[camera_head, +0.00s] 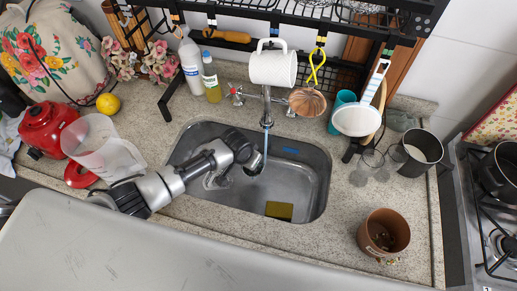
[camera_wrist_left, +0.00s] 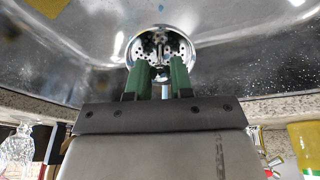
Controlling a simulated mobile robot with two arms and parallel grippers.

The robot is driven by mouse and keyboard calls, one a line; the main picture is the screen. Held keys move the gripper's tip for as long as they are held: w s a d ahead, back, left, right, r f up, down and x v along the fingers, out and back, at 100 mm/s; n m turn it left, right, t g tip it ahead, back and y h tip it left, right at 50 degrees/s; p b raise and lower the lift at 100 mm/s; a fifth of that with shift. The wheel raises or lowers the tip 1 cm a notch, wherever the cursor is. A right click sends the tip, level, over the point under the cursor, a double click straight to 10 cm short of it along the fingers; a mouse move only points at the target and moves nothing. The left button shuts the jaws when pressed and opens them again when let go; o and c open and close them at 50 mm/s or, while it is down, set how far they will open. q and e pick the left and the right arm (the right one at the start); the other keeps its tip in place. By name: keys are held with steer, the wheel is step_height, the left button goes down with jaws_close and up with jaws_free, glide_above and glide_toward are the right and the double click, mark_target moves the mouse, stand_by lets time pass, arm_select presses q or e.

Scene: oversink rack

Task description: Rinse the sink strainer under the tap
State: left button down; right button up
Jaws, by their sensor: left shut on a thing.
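The sink strainer (camera_wrist_left: 162,40), a round metal cup with holes, is held between the green fingers of my left gripper (camera_wrist_left: 159,72). In the head view the strainer (camera_head: 256,163) is a small shiny piece at the tip of my left gripper (camera_head: 250,158), which reaches in from the left over the sink (camera_head: 312,190). The tap (camera_head: 266,104) stands behind the sink, and a bluish stream of water falls from it to the strainer. My gripper hides part of the strainer in the head view. My right gripper is not in view.
A yellow sponge (camera_head: 279,210) lies in the sink. A black rack (camera_head: 300,18) with hanging utensils and a white mug (camera_head: 273,66) is above the tap. A copper pot (camera_head: 383,235) stands right of the sink, and a clear container (camera_head: 98,147) stands left.

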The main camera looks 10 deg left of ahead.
arm_select(q)
steer(key=p+v, duration=0.1)
steer(key=p, duration=0.1)
steer(key=p+v, duration=0.4)
steer(key=shift+d+r, duration=0.25)
steer(key=shift+d, duration=0.15)
step_height(320, 180, up, 7)
glide_above(249, 173)
steer(key=s, duration=0.2)
steer(key=shift+w+f, duration=0.15)
stand_by(0.7)
